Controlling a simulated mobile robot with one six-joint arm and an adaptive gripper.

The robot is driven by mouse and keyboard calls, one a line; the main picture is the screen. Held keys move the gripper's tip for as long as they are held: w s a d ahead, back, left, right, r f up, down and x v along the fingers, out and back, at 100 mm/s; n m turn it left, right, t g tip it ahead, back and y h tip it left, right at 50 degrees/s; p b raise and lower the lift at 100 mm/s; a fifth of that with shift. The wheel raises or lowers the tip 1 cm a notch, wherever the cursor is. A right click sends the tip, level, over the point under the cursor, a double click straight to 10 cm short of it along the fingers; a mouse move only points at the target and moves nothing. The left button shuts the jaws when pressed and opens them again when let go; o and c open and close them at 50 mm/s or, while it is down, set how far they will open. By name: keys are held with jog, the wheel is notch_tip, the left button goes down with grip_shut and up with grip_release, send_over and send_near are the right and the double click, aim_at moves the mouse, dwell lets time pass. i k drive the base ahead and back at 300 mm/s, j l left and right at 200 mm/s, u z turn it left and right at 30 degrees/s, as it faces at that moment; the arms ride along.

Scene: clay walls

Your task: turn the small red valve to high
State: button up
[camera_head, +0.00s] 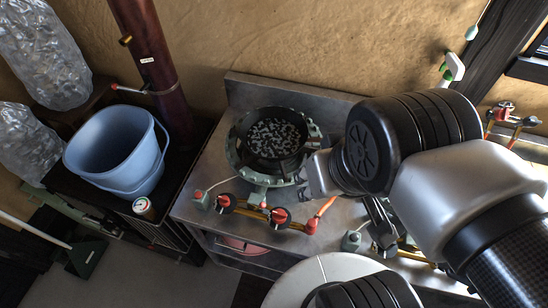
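Several red valve parts show, and I cannot tell for sure which is the small red valve. On the brass pipe along the stove front are two round red-and-black knobs, a left knob (225,203) and a right knob (280,217). A small red fitting (311,226) sits at the pipe's right end, by an orange hose. A tiny red button-like part (197,194) is at the far left. My gripper (306,184) hangs above the stove beside the burner, up and right of the knobs, apparently apart from them. Its fingers are partly hidden behind my wrist. Level markings are too small to read.
A black pan of dark pebbles (273,140) sits on the green burner (234,155). A blue bucket (112,148) and a small gauge (143,206) stand left. A dark red pipe (150,55) rises behind. More red valves (503,111) are at the right wall.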

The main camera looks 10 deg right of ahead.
aim_at(224, 201)
jog(key=j+u, duration=0.15)
jog(key=j, duration=1.25)
